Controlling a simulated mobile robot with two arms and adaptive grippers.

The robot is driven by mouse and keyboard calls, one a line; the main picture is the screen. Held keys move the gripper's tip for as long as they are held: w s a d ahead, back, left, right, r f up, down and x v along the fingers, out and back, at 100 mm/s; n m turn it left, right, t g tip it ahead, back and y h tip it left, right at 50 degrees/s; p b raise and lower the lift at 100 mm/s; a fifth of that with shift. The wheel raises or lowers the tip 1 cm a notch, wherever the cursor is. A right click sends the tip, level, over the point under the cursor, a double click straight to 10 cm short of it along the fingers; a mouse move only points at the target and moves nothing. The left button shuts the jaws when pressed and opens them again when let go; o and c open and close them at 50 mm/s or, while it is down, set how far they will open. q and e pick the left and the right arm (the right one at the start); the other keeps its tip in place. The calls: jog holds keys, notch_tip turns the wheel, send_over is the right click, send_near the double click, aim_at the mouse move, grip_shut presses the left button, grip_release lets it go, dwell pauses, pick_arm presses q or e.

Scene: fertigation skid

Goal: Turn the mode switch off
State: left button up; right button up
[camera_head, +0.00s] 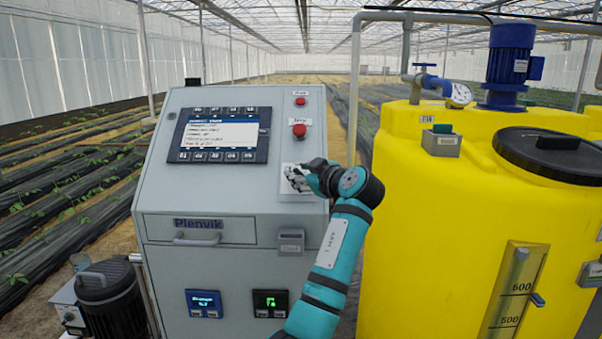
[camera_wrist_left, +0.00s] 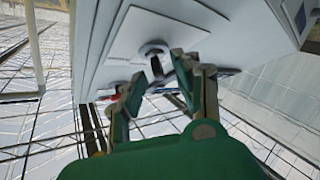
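The mode switch shows in the left wrist view as a dark knob (camera_wrist_left: 153,47) on a pale plate (camera_wrist_left: 128,32). In the head view the same white plate (camera_head: 297,193) is on the right of the sloped panel, below the red button; my gripper covers most of it, so the knob is hard to make out. My left gripper (camera_head: 296,178) is at the plate, with its fingers toward the panel. In the left wrist view its two fingers are apart, with the knob just beyond the gap between the tips. I cannot tell whether they touch it. My right gripper is not in view.
The grey cabinet (camera_head: 175,262) carries a screen (camera_head: 220,134), a red mushroom button (camera_head: 299,131) and a smaller red button (camera_head: 300,101) above the plate. A yellow tank (camera_head: 420,230) with a blue pump (camera_head: 511,60) stands close on the right. A dark motor (camera_head: 108,295) is at lower left.

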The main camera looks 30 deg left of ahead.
pick_arm(q)
jog(key=v, duration=1.2)
jog(key=shift+f, duration=0.1)
